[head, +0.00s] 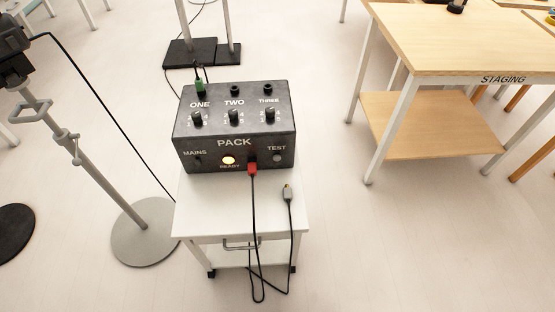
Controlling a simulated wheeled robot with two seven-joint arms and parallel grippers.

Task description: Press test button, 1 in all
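The test button (277,158) is a small grey round button under the word TEST, low on the right of the front face of the black PACK box (222,160). Nothing covers it in the head view. The box stands on a white wheeled cart (215,208). A READY lamp (229,160) glows warm yellow left of the button. A red plug (252,169) sits in the front face between lamp and button. Neither of my grippers is in view.
A grey plug (287,192) lies on the cart, its cable hanging over the front edge. A stand with a round base (147,232) is at left. The wooden STAGING table (455,45) is at right. Floor between cart and table is clear.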

